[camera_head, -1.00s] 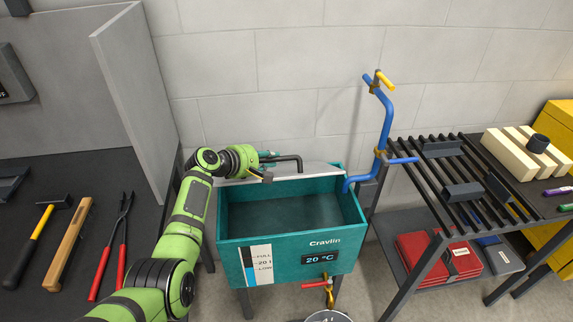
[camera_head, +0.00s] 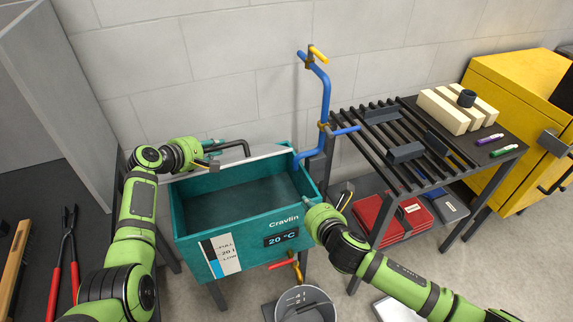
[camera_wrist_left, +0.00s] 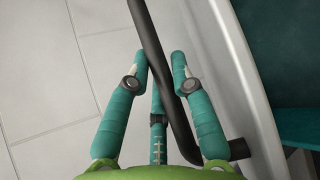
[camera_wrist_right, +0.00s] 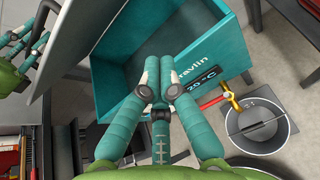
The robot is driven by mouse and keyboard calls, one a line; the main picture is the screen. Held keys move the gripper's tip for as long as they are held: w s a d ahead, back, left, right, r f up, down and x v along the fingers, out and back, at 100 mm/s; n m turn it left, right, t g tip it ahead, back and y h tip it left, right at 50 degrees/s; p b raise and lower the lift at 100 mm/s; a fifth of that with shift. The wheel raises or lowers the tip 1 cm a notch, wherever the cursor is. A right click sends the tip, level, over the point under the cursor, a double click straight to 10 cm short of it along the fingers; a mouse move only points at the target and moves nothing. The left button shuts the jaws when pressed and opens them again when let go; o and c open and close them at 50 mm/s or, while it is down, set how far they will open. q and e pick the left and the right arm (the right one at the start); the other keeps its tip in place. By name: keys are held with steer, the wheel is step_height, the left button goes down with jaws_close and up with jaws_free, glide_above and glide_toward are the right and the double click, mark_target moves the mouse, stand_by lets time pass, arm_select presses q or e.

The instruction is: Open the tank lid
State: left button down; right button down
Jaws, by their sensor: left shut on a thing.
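The teal tank (camera_head: 208,243) stands at the middle of the head view, its top open and its dark inside showing. Its grey lid (camera_head: 262,157) is raised and stands steeply at the tank's rear edge; it also shows as a pale panel in the right wrist view (camera_wrist_right: 118,45). My left gripper (camera_head: 212,146) is behind the lid, shut on its black bar handle (camera_head: 238,145); the handle runs between the fingers in the left wrist view (camera_wrist_left: 165,75). My right gripper (camera_head: 308,200) is shut and empty by the tank's front right corner; its fingertips lie together (camera_wrist_right: 157,78).
A blue pipe (camera_head: 325,95) with a yellow-handled tap rises at the tank's rear right. A slatted rack (camera_head: 385,150) stands to the right. A grey bucket (camera_head: 305,305) sits under the red-handled drain tap (camera_head: 283,263). A grey partition (camera_head: 60,90) stands left.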

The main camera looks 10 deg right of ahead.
arm_select(q)
steer(key=shift+w+r, duration=0.1)
steer(key=shift+r, duration=0.05)
arm_select(e)
steer(key=w+a+r+n, duration=0.1)
steer(key=w+a+r, duration=0.1)
steer(key=w, duration=0.3)
steer(key=w+a+r+n, duration=0.1)
steer(key=w, duration=0.5)
steer(key=shift+a+r+n+t+y, duration=0.3)
steer(key=shift+a+r+t, duration=0.05)
steer(key=shift+t, duration=0.05)
arm_select(q)
steer(key=shift+f, duration=0.2)
arm_select(e)
steer(key=shift+w, duration=0.1)
arm_select(q)
steer(key=c, duration=1)
jaws_free()
steer(key=shift+c, duration=0.2)
arm_select(e)
steer(key=shift+w+a+r, duration=0.1)
steer(key=shift+w+r, duration=0.1)
steer(key=shift+r, duration=0.2)
